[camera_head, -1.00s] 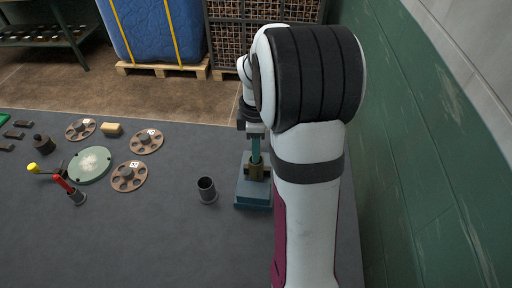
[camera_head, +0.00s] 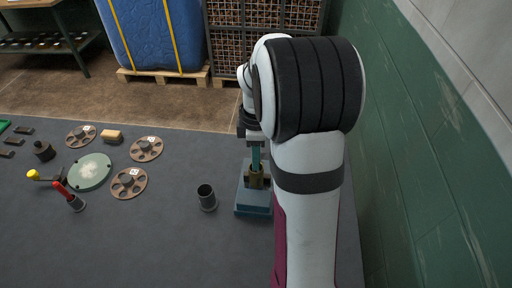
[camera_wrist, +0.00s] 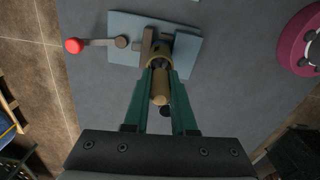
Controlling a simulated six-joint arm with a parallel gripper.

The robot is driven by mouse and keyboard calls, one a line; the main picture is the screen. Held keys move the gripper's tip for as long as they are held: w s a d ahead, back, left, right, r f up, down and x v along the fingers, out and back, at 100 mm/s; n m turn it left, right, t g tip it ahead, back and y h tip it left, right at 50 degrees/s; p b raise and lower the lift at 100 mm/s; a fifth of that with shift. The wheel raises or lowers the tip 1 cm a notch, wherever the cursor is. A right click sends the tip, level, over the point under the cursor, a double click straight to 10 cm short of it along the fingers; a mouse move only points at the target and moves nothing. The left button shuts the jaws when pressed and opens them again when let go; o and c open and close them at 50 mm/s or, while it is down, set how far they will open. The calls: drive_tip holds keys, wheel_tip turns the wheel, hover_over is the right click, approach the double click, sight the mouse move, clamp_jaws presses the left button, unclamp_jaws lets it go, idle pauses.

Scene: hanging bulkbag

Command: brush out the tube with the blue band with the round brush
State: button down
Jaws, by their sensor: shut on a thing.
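My gripper (camera_wrist: 160,76) has its green fingers shut on the round brush (camera_wrist: 160,92), of which a tan handle shows in the wrist view. In the head view my gripper (camera_head: 255,157) points down over the fixture. A brass-coloured tube (camera_wrist: 154,56) stands in a clamp on a blue-grey base (camera_wrist: 187,58), right at the fingertips. The tube also shows in the head view (camera_head: 257,178). The brush lines up with the tube's mouth; its bristles are hidden, and I cannot tell how deep they are. No blue band is visible.
The clamp's lever ends in a red knob (camera_wrist: 74,46). A dark open cup (camera_head: 206,197) stands left of the fixture. Further left are brown discs (camera_head: 129,183), a green round plate (camera_head: 90,171) and a red-handled tool in a holder (camera_head: 72,199). A green wall (camera_head: 425,150) rises at the right.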

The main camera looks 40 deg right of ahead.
drive_tip(key=shift+f, duration=0.3)
drive_tip(key=shift+r, duration=2.3)
drive_tip(key=shift+f, duration=2.25)
drive_tip(key=shift+r, duration=2.4)
